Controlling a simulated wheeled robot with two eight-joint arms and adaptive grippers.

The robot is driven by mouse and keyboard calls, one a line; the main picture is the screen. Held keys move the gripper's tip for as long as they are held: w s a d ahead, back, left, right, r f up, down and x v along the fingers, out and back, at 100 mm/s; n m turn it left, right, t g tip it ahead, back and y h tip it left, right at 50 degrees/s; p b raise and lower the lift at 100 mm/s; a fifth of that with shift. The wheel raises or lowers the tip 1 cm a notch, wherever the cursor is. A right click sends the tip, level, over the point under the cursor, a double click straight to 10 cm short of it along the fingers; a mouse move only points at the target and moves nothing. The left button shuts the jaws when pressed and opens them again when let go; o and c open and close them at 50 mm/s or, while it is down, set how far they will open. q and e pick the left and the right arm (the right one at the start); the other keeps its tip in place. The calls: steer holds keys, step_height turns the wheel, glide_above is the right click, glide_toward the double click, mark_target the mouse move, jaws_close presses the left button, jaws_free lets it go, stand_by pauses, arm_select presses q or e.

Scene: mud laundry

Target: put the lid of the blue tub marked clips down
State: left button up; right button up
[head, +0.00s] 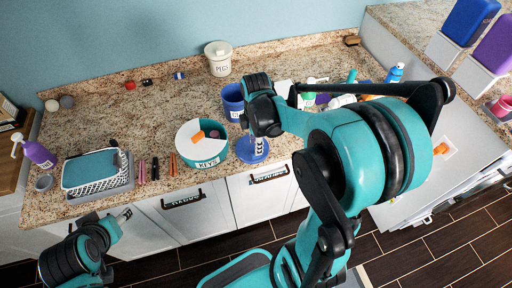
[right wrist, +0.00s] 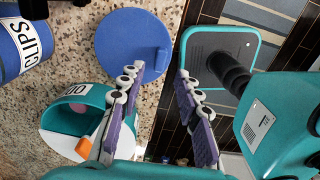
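The blue tub (head: 232,100) stands open-topped on the counter; its CLIPS label shows in the right wrist view (right wrist: 12,62). Its round blue lid (right wrist: 128,42), with a small tab, lies apart from the tub, apparently flat on the counter by the front edge. The lid also shows in the head view (head: 253,152), just below my right wrist. My right gripper (right wrist: 158,72) is open, fingers spread beside the lid's tab with nothing between them. Its fingers are mostly hidden in the head view. My left gripper (head: 125,214) is low at the left, away from the lid; its fingers are too small to judge.
A white canister (head: 220,66) is behind. Pens (head: 154,168) and a grey basket (head: 122,186) lie left. The counter's middle is mostly clear.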

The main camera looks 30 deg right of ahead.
step_height(320, 180, up, 7)
steer(key=p, duration=0.2)
steer(key=s+a+r+m+t, duration=0.3)
steer(key=s+a+m+t, duration=0.3)
steer(key=m, duration=0.9)
steer(key=a+t, duration=0.1)
steer(key=a, duration=0.2)
steer(key=shift+s+a+r, duration=0.25)
steer(key=shift+s+r, duration=0.1)
steer(key=shift+r, duration=0.05)
steer(key=shift+b, duration=0.3)
step_height(320, 180, down, 8)
steer(key=b, duration=0.8)
